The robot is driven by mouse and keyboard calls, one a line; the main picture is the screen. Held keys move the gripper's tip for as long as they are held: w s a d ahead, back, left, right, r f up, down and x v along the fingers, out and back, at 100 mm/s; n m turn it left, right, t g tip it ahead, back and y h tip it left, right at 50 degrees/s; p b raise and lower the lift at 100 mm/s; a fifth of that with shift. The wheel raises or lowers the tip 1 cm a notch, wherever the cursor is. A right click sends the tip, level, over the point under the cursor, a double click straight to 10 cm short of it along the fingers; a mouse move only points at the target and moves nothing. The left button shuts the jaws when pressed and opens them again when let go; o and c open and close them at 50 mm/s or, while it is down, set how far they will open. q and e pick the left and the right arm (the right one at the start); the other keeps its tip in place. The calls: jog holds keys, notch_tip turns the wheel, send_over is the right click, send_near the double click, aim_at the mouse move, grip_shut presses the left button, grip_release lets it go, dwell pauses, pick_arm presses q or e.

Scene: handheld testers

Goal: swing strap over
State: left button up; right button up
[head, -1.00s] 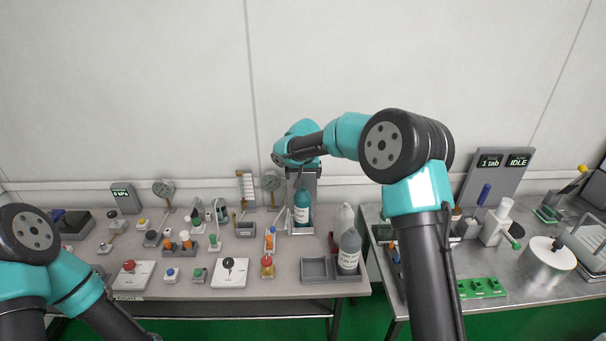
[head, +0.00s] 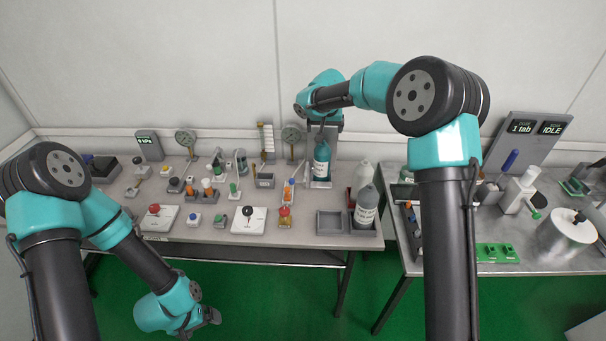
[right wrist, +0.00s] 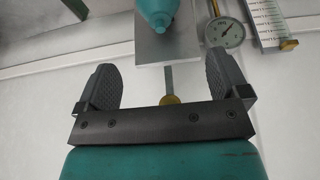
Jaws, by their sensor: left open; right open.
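A teal bottle (head: 321,160) with a white label stands upright against a grey back plate (head: 334,146) at the rear of the left bench. In the right wrist view, its tapered teal top (right wrist: 156,12) shows in front of the plate. A narrow grey strap (right wrist: 168,76) with a yellow knob (right wrist: 170,100) lies between my right gripper's (right wrist: 170,88) open fingers; its lower part is hidden by the gripper body. In the head view the right gripper is mostly hidden behind my arm above the bottle. My left gripper (head: 210,316) is open and empty, low in front of the bench.
A round gauge (right wrist: 224,33) and a scale (right wrist: 268,22) stand close beside the plate. Several small testers crowd the bench's left. Green floor (head: 270,300) is clear in front.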

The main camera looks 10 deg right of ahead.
jog(key=shift+a, duration=0.25)
jog(key=c, duration=0.3)
jog(key=s+a+f+n, duration=0.1)
jog(key=a+n, duration=0.2)
jog(key=a, duration=0.1)
jog(key=s+a+f+n+g+h, duration=0.1)
jog(key=a+n, duration=0.2)
jog(key=a, duration=0.1)
jog(key=a+f+n+g+h, duration=0.1)
jog(key=a+n, duration=0.2)
jog(key=n, duration=0.1)
jog(key=shift+s+a, duration=0.4)
jog(key=c, duration=0.9)
jog(key=s+a+n+h, duration=0.1)
jog(key=a+n, duration=0.2)
jog(key=a, duration=0.1)
jog(key=s+a+f+n+h, duration=0.1)
jog(key=s+a+n, duration=0.1)
jog(key=a+n, duration=0.1)
jog(key=s+a+n+g+h, duration=0.1)
jog(key=s+a+n, duration=0.1)
jog(key=a+n, duration=0.2)
jog(key=shift+s+a+f+n+h, duration=0.15)
jog(key=shift+a+f+n+h, duration=0.2)
jog(key=shift+n, duration=0.25)
grip_shut()
jog(key=shift+s+a+n, duration=0.25)
jog(key=shift+a+n, duration=0.2)
jog(key=shift+n, duration=0.15)
